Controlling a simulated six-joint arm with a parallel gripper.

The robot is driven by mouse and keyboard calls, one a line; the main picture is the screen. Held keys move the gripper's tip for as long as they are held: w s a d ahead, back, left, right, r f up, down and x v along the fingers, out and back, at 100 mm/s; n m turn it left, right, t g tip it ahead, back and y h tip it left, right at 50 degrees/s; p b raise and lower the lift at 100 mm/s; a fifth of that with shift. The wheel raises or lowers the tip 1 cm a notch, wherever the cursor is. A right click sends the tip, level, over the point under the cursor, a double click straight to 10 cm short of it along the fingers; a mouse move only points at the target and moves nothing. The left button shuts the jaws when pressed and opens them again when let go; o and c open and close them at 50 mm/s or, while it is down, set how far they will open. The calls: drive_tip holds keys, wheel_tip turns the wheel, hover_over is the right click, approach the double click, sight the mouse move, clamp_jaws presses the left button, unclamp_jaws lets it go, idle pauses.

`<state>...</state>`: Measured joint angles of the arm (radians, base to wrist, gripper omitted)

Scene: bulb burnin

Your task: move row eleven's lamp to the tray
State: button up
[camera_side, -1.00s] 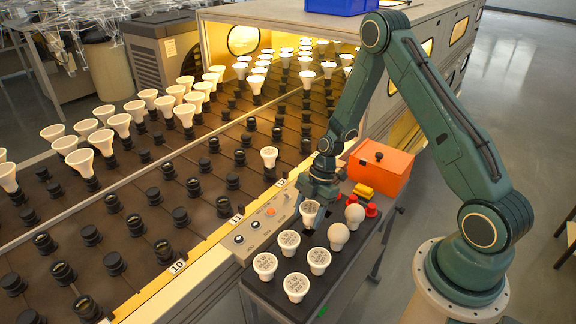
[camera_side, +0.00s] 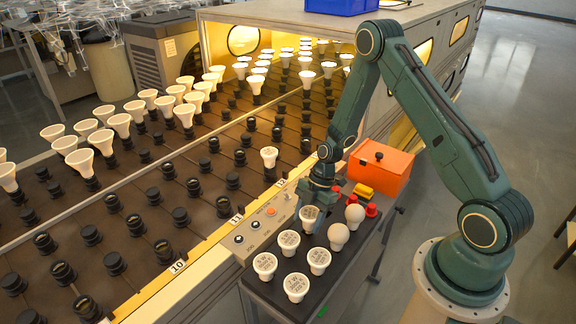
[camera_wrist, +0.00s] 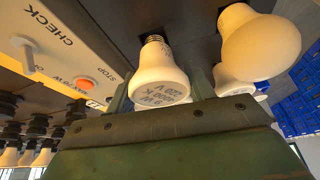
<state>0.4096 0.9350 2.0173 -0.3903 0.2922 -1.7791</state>
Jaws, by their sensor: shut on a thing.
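My gripper (camera_side: 316,197) is low over the dark tray (camera_side: 332,281), shut on a white lamp (camera_side: 309,214) with a printed top. In the wrist view, a printed lamp (camera_wrist: 160,78) is against my jaws' edge, part of its screw base showing at the dark tray surface. I cannot tell whether the base is fully seated.
One white lamp (camera_side: 269,155) stands in a socket by the 12 label. A control panel (camera_side: 262,227) with an orange button borders the tray. An orange box (camera_side: 380,168), a yellow block (camera_side: 363,191) and red caps (camera_side: 372,210) lie behind it. More lamps fill the far rows.

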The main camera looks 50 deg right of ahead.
drive_tip(key=shift+f, duration=0.9)
drive_tip(key=o, duration=1.1)
drive_tip(key=shift+c, duration=0.2)
drive_tip(key=v, duration=1.3)
drive_tip(key=shift+d+r, duration=0.2)
drive_tip(key=shift+r, duration=0.15)
